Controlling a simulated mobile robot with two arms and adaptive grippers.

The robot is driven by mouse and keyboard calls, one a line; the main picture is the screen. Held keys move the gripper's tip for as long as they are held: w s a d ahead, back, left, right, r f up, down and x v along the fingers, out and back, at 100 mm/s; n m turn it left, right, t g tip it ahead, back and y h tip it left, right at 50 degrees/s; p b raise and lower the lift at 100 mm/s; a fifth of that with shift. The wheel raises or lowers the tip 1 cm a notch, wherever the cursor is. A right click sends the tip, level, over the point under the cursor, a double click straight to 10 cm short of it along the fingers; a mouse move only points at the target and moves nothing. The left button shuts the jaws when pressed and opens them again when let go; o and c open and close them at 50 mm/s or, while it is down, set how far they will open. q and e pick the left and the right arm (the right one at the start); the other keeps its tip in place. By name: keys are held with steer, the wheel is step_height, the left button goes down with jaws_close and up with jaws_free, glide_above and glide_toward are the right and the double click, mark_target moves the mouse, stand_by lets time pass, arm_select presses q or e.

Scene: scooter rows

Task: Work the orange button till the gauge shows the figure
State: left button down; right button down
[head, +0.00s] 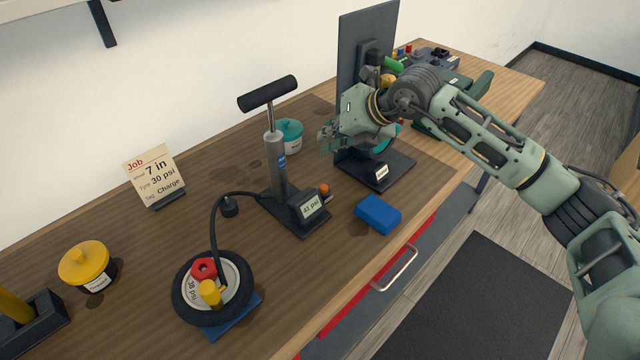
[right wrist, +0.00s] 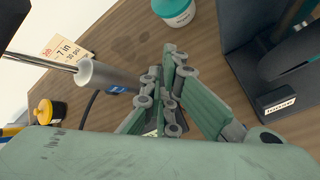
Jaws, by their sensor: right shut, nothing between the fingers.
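The orange button (head: 324,188) sits at the right of the gauge (head: 310,206) on the pump's base. The gauge shows a psi figure that looks like 41, small and hard to read. The pump (head: 277,165) stands upright, its hose running to the wheel (head: 181,299). The job card (head: 154,175) reads 7 in, 30 psi, Charge. My right gripper (head: 326,134) is shut and empty, held above the bench, up and back from the button and apart from it. In the right wrist view its fingers (right wrist: 169,60) meet; the button does not show there. My left gripper is out of view.
A dark stand (head: 352,60) rises close to my right arm. A teal-lidded jar (head: 290,138) is behind the pump. A blue block (head: 378,214) lies at the front edge, and a yellow-lidded jar (head: 88,265) is at the left. Bench between pump and blue block is clear.

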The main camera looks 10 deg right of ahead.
steer(key=shift+s, duration=0.1)
steer(key=b, duration=0.4)
glide_above(324, 189)
steer(key=w+d, duration=0.1)
steer(key=w, duration=0.1)
step_height(324, 189, down, 8)
steer(key=r, duration=0.1)
steer(key=shift+w+d+f+b, duration=0.15)
steer(key=shift+f+b, duration=0.35)
steer(key=shift+f, duration=0.4)
steer(key=shift+f, duration=0.1)
stand_by(0.3)
steer(key=shift+f+b, duration=0.3)
steer(key=shift+b, duration=0.15)
steer(key=shift+f+b, duration=0.45)
steer(key=shift+f, duration=0.05)
stand_by(0.5)
steer(key=shift+r, duration=0.1)
stand_by(1.4)
steer(key=shift+r+p, duration=0.45)
steer(key=shift+r, duration=0.4)
